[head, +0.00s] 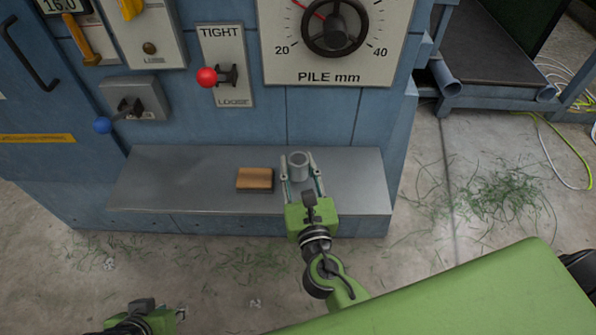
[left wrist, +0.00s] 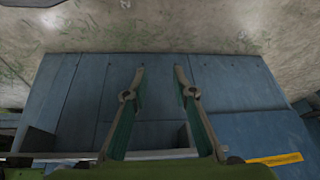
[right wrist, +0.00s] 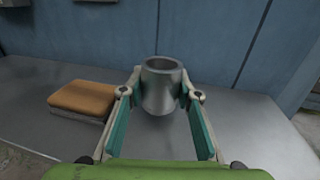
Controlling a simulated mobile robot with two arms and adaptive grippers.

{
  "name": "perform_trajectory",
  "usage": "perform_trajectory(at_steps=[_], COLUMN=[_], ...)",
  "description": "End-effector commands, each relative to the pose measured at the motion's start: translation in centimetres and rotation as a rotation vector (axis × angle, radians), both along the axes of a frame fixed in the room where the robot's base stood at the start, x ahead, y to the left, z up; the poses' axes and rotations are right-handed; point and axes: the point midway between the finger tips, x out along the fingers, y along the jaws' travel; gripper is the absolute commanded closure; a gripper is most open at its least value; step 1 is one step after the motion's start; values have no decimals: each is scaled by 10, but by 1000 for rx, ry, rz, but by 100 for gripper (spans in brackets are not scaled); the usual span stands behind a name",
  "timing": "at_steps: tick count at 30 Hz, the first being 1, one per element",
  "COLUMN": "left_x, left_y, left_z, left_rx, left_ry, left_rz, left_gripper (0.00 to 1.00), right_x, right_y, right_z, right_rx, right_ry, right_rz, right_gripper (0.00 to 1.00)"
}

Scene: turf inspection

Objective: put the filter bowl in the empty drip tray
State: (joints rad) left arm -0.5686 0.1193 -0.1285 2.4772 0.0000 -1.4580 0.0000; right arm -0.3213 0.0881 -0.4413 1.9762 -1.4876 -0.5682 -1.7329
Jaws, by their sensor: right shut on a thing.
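The filter bowl, which I take to be the grey metal cup (head: 298,165) with an open top, is upright over the grey shelf (head: 205,165). My right gripper (head: 300,178) is shut on it, a finger on each side. The right wrist view shows the bowl (right wrist: 160,90) between the fingertips (right wrist: 160,100); I cannot tell whether its base touches the shelf. My left gripper (left wrist: 159,72) is open and empty, facing blue panelling and the floor; in the head view only part of it shows at the bottom left edge. I see no drip tray.
A tan block with a dark base (head: 255,179) lies on the shelf left of the bowl. Behind stands a blue cabinet with a red-knobbed lever (head: 207,77), a blue-knobbed lever (head: 103,125) and a pile dial (head: 335,28). Grass clippings (head: 500,195) lie on the floor at right.

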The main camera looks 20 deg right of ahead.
Motion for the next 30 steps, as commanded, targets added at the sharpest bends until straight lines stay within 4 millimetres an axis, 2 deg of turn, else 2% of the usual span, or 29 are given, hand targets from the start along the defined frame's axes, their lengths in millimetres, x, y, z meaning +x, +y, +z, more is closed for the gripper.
perform_trajectory(at_steps=[3,6,25,26,27,30], left_x=[20,29,40,40,40,40], left_y=[-6,-9,-12,-13,-13,-13], left_z=[6,10,15,16,16,16], left_rx=[-18,-26,-36,-35,-35,-36], left_ry=[-83,-121,-169,-171,-171,-171], left_rz=[-7,-10,-14,-15,-15,-15], left_gripper=[75,75,75,75,75,75], right_x=[0,0,0,0,0,0], right_y=[0,0,0,0,0,0], right_z=[-5,-7,-9,-9,-9,-9], right_rx=[0,0,-1,-1,-1,-1], right_ry=[-1,-1,-1,0,0,0], right_rz=[0,1,1,1,1,1], right_gripper=[100,100,100,62,53,53])
